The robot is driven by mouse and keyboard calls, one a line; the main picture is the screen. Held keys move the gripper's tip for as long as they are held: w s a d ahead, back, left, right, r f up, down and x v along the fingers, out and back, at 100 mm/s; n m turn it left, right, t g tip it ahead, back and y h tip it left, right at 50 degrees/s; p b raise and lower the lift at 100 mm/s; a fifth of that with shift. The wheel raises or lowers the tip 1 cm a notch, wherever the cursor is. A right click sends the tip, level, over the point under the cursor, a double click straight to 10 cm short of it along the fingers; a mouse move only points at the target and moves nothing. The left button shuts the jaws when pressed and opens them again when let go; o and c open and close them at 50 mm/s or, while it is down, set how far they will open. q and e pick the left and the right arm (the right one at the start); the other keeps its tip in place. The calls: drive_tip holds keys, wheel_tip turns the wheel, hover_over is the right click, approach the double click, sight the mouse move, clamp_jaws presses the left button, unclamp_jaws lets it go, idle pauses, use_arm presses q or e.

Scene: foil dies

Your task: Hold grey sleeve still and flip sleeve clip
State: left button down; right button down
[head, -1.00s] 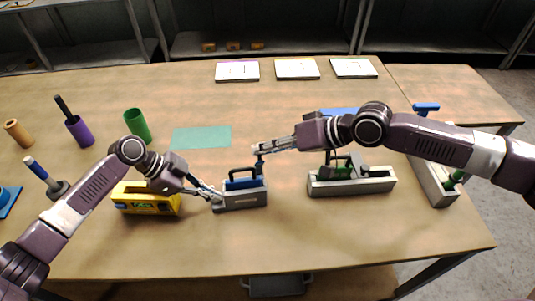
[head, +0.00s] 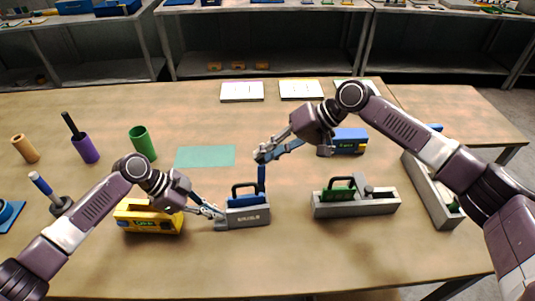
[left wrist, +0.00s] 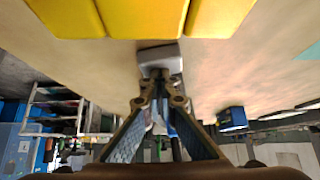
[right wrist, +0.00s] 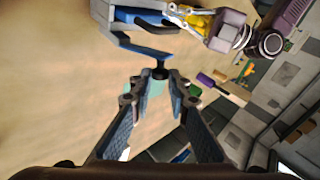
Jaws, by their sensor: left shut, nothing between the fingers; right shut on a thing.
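The grey sleeve (head: 247,217) stands on the table with a blue insert with a dark handle (head: 244,190) in it. The sleeve clip (head: 262,178) is a blue bar standing upright at the sleeve's right end. My right gripper (head: 263,154) is shut at the clip's top; the right wrist view shows a dark knob (right wrist: 160,73) between its fingertips. My left gripper (head: 219,213) is shut and empty at the sleeve's left end. In the left wrist view, a grey block (left wrist: 158,57) lies right at its fingertips; contact is hard to tell.
A yellow block (head: 150,217) lies close left of the sleeve, near my left arm. A grey holder (head: 357,206) with a green insert stands to the right. A blue block (head: 348,138) lies behind it. A green mat (head: 205,156) lies flat behind the sleeve.

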drive_tip(key=shift+w, duration=0.15)
idle(0.8)
drive_tip(key=c, duration=1.9)
unclamp_jaws()
drive_tip(key=v, duration=1.2)
drive_tip(key=shift+d, duration=0.1)
